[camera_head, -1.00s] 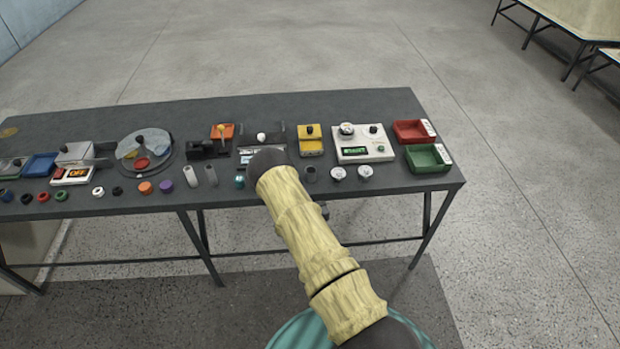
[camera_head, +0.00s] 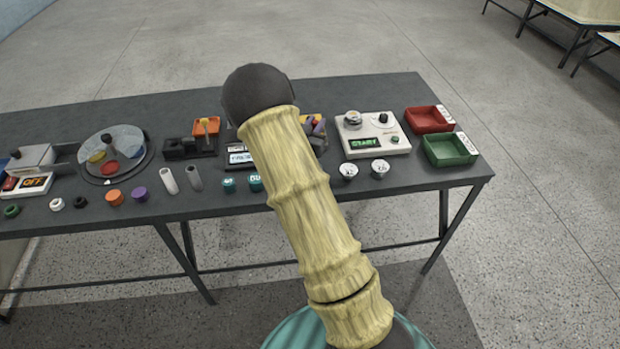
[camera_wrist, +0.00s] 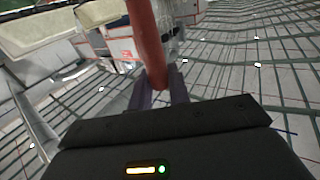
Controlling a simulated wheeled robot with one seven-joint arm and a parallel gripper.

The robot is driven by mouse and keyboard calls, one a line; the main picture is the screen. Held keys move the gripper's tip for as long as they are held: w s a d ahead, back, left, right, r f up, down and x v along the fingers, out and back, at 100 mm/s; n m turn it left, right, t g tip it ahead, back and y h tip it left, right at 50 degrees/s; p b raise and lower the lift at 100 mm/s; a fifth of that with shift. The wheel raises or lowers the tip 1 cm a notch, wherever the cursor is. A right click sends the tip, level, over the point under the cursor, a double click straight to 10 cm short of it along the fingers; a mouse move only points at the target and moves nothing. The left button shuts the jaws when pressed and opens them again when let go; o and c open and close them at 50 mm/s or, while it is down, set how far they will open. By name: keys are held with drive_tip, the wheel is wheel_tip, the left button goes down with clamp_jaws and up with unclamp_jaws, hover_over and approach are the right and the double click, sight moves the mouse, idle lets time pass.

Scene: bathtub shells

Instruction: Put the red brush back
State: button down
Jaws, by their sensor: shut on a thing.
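A long red rod-shaped thing, which I take for the red brush (camera_wrist: 147,45), stands between the two purple fingers of my gripper (camera_wrist: 160,88) in the wrist view. My gripper is shut on it. The brush's upper end runs out of the wrist view, and its bristles cannot be made out. In the head view my arm hides most of my gripper; a small purple part (camera_head: 318,127) shows beside the arm, above the table (camera_head: 300,90).
To the right of my arm are a white device (camera_head: 372,134) with a green display, a red tray (camera_head: 428,119) and a green tray (camera_head: 448,149). To the left are a black holder with an orange tray (camera_head: 206,126), a round clear-lidded dish (camera_head: 115,152) and several small caps.

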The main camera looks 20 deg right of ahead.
drive_tip(key=shift+r, duration=0.15)
drive_tip(key=shift+f+p, duration=0.45)
drive_tip(key=shift+f, duration=2.55)
drive_tip(key=shift+f+p, duration=0.3)
drive_tip(key=shift+f, duration=1.75)
drive_tip(key=shift+f, duration=0.2)
drive_tip(key=c, duration=1.3)
unclamp_jaws()
